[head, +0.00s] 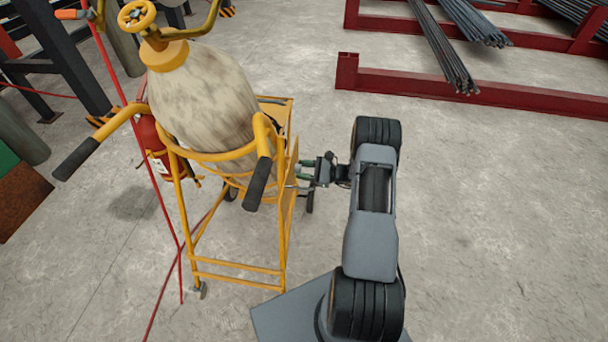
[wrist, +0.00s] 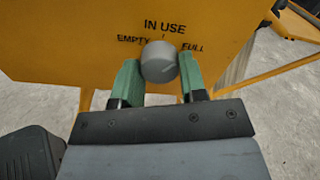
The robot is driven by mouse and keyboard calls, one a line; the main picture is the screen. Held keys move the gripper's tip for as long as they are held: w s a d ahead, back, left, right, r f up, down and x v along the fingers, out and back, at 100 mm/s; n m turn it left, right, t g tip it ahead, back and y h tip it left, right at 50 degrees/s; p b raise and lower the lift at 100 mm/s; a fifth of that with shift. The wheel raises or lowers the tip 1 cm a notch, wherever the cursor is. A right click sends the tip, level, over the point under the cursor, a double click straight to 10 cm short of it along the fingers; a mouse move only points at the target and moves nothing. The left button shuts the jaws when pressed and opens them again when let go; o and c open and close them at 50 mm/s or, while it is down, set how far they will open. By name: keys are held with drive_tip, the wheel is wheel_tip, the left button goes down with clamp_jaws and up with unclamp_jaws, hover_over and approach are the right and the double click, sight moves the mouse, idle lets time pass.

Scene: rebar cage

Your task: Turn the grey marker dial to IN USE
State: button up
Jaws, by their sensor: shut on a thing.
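The grey marker dial (wrist: 158,62) is a round knob on a yellow panel (wrist: 75,45) in the wrist view. IN USE is printed above it, EMPTY to its upper left and FULL to its upper right. A faint line shows on the dial's face, but I cannot tell which label it points to. My gripper (wrist: 159,74) is shut on the dial, with one green finger on each side. In the head view my gripper (head: 306,170) reaches left to the side of the yellow cart (head: 235,268); the dial itself is hidden there.
The cart holds a large mottled cylinder (head: 205,100) with a yellow valve wheel (head: 136,16). A red extinguisher (head: 152,145) hangs at its left. Handles with black grips stick out towards me. Red racks (head: 440,92) with rebar bundles (head: 445,55) stand back right. Floor at right is clear.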

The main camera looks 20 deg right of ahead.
drive_tip(key=n+b, duration=0.7)
drive_tip(key=shift+f+n, duration=0.15)
drive_tip(key=shift+n, duration=0.15)
drive_tip(key=shift+n+b, duration=0.3)
drive_tip(key=shift+b, duration=0.15)
drive_tip(key=o, duration=0.9)
drive_tip(key=shift+r, duration=0.2)
drive_tip(key=v, duration=1.4)
drive_tip(key=shift+p, duration=0.3)
